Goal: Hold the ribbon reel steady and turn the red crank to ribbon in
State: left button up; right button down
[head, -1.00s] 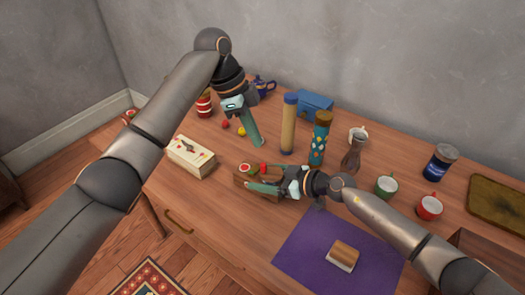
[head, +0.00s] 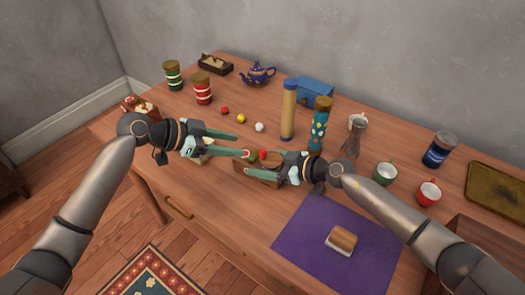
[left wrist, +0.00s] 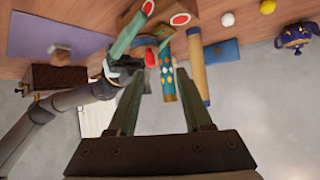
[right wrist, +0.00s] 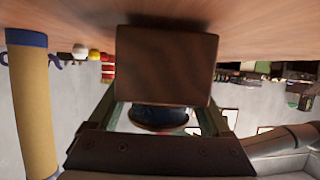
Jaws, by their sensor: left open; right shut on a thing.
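The ribbon reel (head: 243,164) is a small wooden stand with red and green parts on top, in the middle of the table in the head view. Its red crank knob (head: 263,154) sticks up and also shows in the left wrist view (left wrist: 150,57). My right gripper (head: 254,174) is shut on the reel's wooden body, which fills the space between its fingers in the right wrist view (right wrist: 168,65). My left gripper (head: 237,145) is open and empty, left of the reel, its fingers pointing towards it. The ribbon's path is too small to make out.
A tan cylinder with blue ends (head: 288,110) and a teal patterned cylinder (head: 320,125) stand close behind the reel. A purple mat (head: 300,245) lies in front right. Small balls (head: 241,118) lie behind my left gripper, and a pale box is partly hidden beneath it.

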aim_at(263, 150)
pick_arm(q)
jog(key=s+a+n+t+h, duration=0.1)
jog(key=s+a+n+t, duration=0.1)
jog(key=s, duration=0.2)
jog(key=x, duration=1.2)
jog(key=shift+d+r, duration=0.15)
grip_shut()
